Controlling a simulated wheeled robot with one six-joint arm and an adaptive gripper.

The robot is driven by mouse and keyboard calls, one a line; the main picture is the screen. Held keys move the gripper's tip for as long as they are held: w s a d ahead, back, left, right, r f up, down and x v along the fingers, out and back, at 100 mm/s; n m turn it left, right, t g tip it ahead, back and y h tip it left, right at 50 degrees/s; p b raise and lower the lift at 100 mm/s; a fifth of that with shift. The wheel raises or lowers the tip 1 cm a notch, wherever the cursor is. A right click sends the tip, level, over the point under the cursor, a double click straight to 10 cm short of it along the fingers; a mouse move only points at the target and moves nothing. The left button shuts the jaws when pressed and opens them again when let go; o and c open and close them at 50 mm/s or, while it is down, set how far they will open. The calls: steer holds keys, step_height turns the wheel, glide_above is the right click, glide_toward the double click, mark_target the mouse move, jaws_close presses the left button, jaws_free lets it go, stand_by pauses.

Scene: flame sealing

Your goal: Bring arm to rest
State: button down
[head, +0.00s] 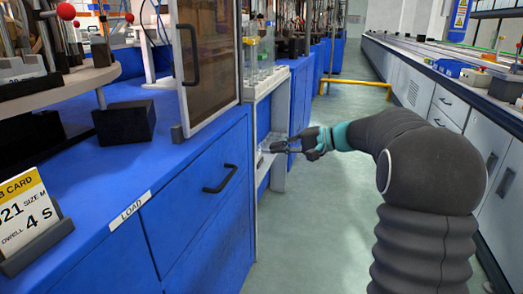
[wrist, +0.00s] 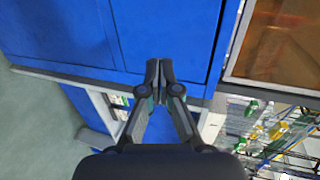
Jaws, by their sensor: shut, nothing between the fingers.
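My arm (head: 425,160) reaches from the lower right of the head view toward the left, over the aisle. My gripper (head: 285,146) is at its end, in front of the white shelf frame (head: 279,105) beside the blue cabinet. In the wrist view my gripper (wrist: 158,75) has its fingertips together, with nothing between them. The blue cabinet front (wrist: 75,30) lies beyond the fingertips. I cannot tell how far the fingertips are from the cabinet or shelf.
A blue bench (head: 70,250) with a card (head: 30,215) and a black block (head: 124,123) fills the left. A brown-windowed door (head: 207,55) stands above it. A long counter (head: 465,80) runs along the right. The aisle floor (head: 320,225) between is clear; a yellow rail (head: 355,83) is farther back.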

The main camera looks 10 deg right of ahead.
steer(key=s+d+f+m+g+h, duration=0.25)
steer(key=s+d+f, duration=0.25)
steer(key=f, duration=0.4)
steer(key=s+f+n+h, duration=0.15)
steer(key=s+h, duration=0.25)
steer(key=s, duration=0.4)
steer(key=s+a+r+n+t+h+p, duration=0.1)
steer(key=s+r+n+h+p, duration=0.1)
steer(key=s, duration=1)
steer(key=s+a+r+n+t+h+p, duration=0.1)
steer(key=s+a+r+n+h+p, duration=0.1)
steer(key=s, duration=1)
steer(key=r+n+h+p, duration=0.1)
steer(key=n+h, duration=0.1)
steer(key=shift+s+r+h, duration=0.25)
steer(key=shift+r+h, duration=0.1)
